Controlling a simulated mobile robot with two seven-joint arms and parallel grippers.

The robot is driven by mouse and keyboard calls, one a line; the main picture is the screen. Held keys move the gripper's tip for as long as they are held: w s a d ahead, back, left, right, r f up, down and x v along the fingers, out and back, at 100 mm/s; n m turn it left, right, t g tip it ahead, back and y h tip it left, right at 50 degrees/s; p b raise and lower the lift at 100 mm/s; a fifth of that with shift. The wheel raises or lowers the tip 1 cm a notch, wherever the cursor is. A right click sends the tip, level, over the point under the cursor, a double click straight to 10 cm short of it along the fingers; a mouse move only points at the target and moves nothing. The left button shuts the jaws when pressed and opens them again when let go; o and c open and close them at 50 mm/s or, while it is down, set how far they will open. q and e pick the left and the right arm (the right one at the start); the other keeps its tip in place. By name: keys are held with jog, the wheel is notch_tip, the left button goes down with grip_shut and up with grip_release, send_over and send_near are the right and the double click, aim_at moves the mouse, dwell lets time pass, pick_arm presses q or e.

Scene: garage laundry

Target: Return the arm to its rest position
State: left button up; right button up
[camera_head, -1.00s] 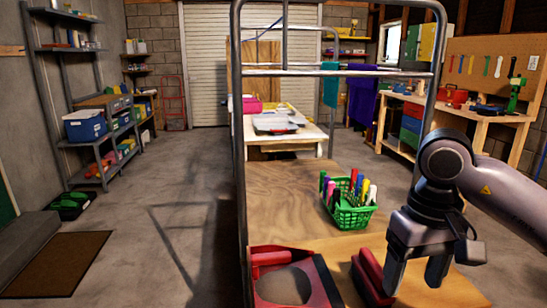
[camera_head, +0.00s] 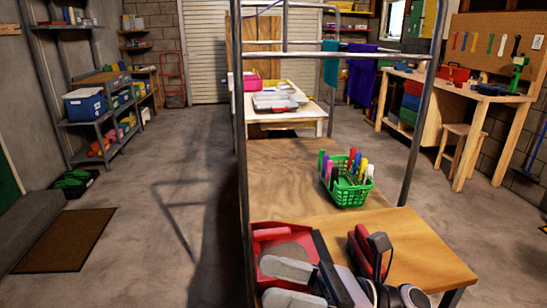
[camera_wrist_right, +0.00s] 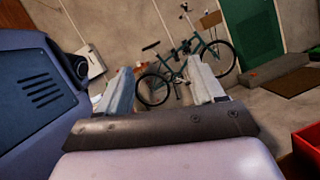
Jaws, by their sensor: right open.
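My right gripper (camera_head: 268,283) is low at the bottom of the head view, its two grey fingers pointing left over the front of the red tray (camera_head: 270,235). The fingers are apart with nothing held. In the right wrist view the gripper (camera_wrist_right: 160,85) also shows spread fingers, with only the distant room between them. My right arm's dark wrist is folded in at the bottom edge, in front of the wooden table. My left gripper is out of view.
A red block-like object (camera_head: 362,252) stands beside the tray, close to my wrist. A green basket of markers (camera_head: 347,181) sits farther back on the table. Metal posts (camera_head: 417,130) rise at the table's sides. The wrist view shows a bicycle (camera_wrist_right: 190,70) and a red edge (camera_wrist_right: 308,148).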

jog(key=w+d+f+m+t+h, duration=0.2)
jog(key=d+f+m+t+h, duration=0.3)
jog(key=m, duration=0.6)
jog(key=w+d+f+m+t+h+p, duration=0.1)
jog(key=d+f+m+t+h, duration=0.15)
jog(key=m+t, duration=0.6)
jog(key=w+d+f+m+t+h, duration=0.25)
jog(key=f+m+t+h, duration=0.2)
jog(key=m, duration=0.85)
jog(key=s+d+f+m+g+h, duration=0.4)
jog(key=s+f+m, duration=0.3)
jog(key=f, duration=0.3)
jog(key=s+d+f+m+g+h+p, duration=0.1)
jog(key=s+d+f+m+g+h, duration=0.2)
jog(key=s+f+m, duration=0.4)
notch_tip(320, 180, down, 3)
jog(key=shift+d+r+m+g+h, duration=0.1)
jog(key=shift+d+m+g+h, duration=0.35)
jog(key=shift+d+m, duration=0.5)
